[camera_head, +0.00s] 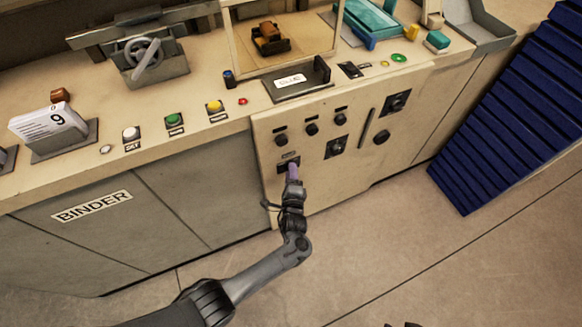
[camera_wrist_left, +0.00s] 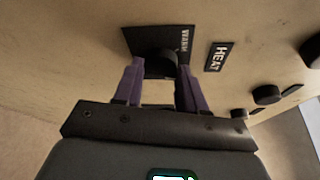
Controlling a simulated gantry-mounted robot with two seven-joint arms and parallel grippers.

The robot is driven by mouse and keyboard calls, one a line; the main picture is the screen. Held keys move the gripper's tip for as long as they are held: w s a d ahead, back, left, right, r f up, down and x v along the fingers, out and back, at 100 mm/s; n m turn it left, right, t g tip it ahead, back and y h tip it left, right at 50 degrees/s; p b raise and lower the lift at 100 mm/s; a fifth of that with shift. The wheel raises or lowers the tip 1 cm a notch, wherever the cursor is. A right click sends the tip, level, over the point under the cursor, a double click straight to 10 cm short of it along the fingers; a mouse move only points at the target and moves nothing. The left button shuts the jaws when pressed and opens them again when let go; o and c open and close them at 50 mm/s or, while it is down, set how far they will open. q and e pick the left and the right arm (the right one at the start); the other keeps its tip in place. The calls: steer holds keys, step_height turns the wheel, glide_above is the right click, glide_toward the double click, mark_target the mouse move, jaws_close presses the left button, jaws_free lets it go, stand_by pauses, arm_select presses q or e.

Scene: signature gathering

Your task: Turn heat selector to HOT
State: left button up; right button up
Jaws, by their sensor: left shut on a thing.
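The heat selector is a black round knob (camera_wrist_left: 160,62) on a dark square plate (camera_wrist_left: 130,38) on the cream front panel. The plate reads "WARM", and a black "HEAT" label (camera_wrist_left: 218,57) is beside it in the left wrist view. My left gripper (camera_head: 292,172) is at this plate, low on the left of the panel in the head view. Its two purple fingers are on either side of the knob and shut on it. The fingers hide part of the knob and plate, so I cannot read its exact pointing or any other marking. My right gripper is not clearly seen.
More black knobs (camera_head: 311,130) are on the same panel, above and to the right. A vertical slot (camera_head: 366,128) is farther right. The countertop holds a black tray (camera_head: 298,83) and coloured buttons (camera_head: 173,119). A blue slatted stack (camera_head: 510,105) stands right. Open floor lies in front.

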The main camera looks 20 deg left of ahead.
arm_select(q)
steer(key=shift+d+r+m+g+p, duration=0.15)
steer(key=shift+m+g+p, duration=0.85)
steer(key=shift+m+p, duration=0.75)
arm_select(e)
steer(key=shift+r, duration=2.05)
arm_select(q)
steer(key=shift+m, duration=0.35)
steer(key=o, duration=1.1)
steer(key=shift+c, duration=0.2)
arm_select(e)
steer(key=shift+r, duration=0.1)
